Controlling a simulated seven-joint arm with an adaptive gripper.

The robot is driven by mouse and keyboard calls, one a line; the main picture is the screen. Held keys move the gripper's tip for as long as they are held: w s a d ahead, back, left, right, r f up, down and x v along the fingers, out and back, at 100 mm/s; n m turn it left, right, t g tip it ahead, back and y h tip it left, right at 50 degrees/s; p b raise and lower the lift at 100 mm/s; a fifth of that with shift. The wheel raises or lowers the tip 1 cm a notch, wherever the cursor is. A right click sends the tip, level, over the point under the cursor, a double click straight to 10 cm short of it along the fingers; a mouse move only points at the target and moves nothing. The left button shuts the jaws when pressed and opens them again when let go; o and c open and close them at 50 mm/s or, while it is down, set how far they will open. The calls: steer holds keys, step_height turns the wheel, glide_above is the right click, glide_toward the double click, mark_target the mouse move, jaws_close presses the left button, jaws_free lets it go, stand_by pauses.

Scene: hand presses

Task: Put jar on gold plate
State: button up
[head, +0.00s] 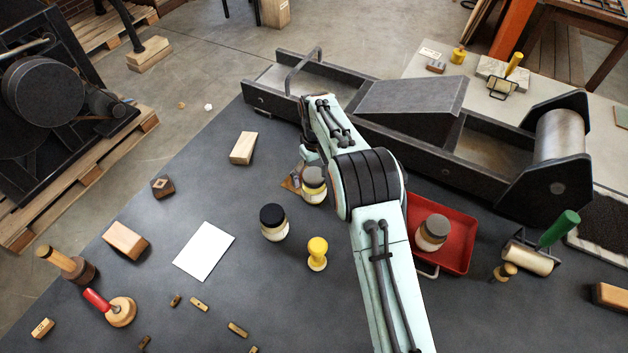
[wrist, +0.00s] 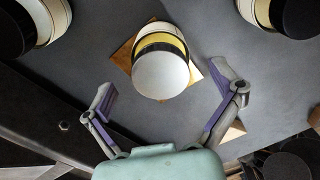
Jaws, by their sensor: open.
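A cream jar with a yellow band and a pale grey lid (head: 314,177) stands upright beside my arm; the wrist view shows the jar from above (wrist: 160,72). A small gold-brown square plate (head: 289,184) shows at its left edge. In the wrist view the plate's corners (wrist: 122,54) stick out around the jar, which appears to stand on it. My gripper (wrist: 164,88) is open, its two fingers apart on either side of the jar's near side, with gaps between. In the head view the gripper is mostly hidden behind the jar and my arm.
A black-lidded jar (head: 273,222) and a yellow stamp (head: 317,253) stand nearby. Another grey-lidded jar (head: 433,232) is in the red tray (head: 462,226). The dark press (head: 410,100) runs behind. Table is free around the white paper (head: 204,251).

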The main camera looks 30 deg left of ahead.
step_height(320, 180, up, 8)
steer(key=shift+r, duration=0.1)
steer(key=shift+d+r, duration=0.2)
steer(key=shift+r, duration=0.05)
steer(key=s+d+r+m, duration=0.35)
steer(key=d+r, duration=0.25)
steer(key=d, duration=0.5)
steer(key=s+d+r+m, duration=0.2)
steer(key=s+d+r, duration=0.3)
steer(key=d, duration=0.5)
steer(key=s+d+f+m, duration=0.1)
steer(key=s+d+m, duration=0.2)
steer(key=s, duration=0.6)
steer(key=s+d+f+m, duration=0.1)
steer(key=s+d+m, duration=0.2)
steer(key=s+d, duration=0.4)
steer(key=shift+s+d+f+y, duration=0.25)
steer(key=shift+s+y, duration=0.15)
steer(key=shift+s, duration=0.55)
